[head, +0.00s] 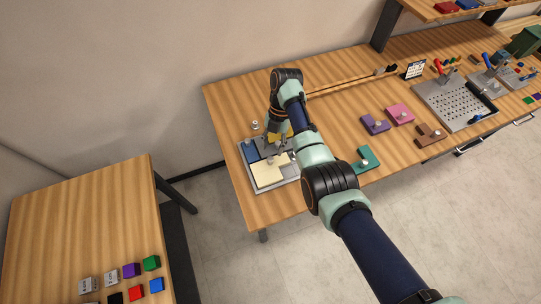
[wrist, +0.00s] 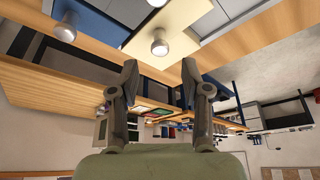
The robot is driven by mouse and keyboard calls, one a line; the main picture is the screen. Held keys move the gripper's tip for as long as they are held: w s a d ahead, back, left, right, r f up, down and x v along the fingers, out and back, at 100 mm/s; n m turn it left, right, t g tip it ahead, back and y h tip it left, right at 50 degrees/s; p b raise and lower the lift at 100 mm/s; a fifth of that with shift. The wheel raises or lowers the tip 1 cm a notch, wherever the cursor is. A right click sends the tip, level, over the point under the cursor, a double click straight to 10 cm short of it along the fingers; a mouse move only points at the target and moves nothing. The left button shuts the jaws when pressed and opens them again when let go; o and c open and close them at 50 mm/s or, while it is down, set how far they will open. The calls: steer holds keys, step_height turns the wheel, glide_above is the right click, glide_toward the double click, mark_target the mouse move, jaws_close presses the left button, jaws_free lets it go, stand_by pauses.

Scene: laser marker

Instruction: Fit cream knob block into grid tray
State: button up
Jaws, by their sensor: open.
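The cream knob block (head: 266,173) lies in the grid tray (head: 272,188) at the left end of the long bench; I cannot tell whether it sits fully down. A blue block (head: 249,151) lies beside it in the tray, and grey surfaces show behind. My gripper (head: 281,148) is over the tray, partly hidden by its own arm. In the wrist view my gripper (wrist: 160,72) is open, with nothing between its fingers. The cream block (wrist: 178,22) shows beyond the fingertips with a silver knob (wrist: 160,43), apart from them.
A small silver knob piece (head: 255,125) stands behind the tray. Teal (head: 366,159), purple (head: 375,125), pink (head: 399,115) and brown (head: 429,136) knob blocks lie to the right. A perforated metal plate (head: 455,105) is farther right. The bench behind my arm is mostly clear.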

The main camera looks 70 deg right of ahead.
steer(key=p+v, duration=0.2)
steer(key=v, duration=0.3)
steer(key=shift+d+r, duration=0.15)
steer(key=shift+r, duration=0.2)
steer(key=w+a+r+m+t+h, duration=0.2)
steer(key=w+a+m+t+h, duration=0.45)
steer(key=w+a, duration=1.25)
steer(key=s+a+r+m+t, duration=0.2)
steer(key=a+r, duration=0.3)
steer(key=a, duration=0.3)
steer(key=s+a+r+m+t+y, duration=0.1)
steer(key=s+a+r+m, duration=0.3)
steer(key=a, duration=0.4)
steer(key=s+a+r+m+t+y, duration=0.1)
steer(key=s+a+r+m+t, duration=0.1)
steer(key=a+r, duration=0.4)
steer(key=a+m+t, duration=0.1)
steer(key=a+m, duration=0.1)
steer(key=shift+s+a+m, duration=0.25)
steer(key=shift+s+m, duration=0.1)
steer(key=shift+s, duration=0.05)
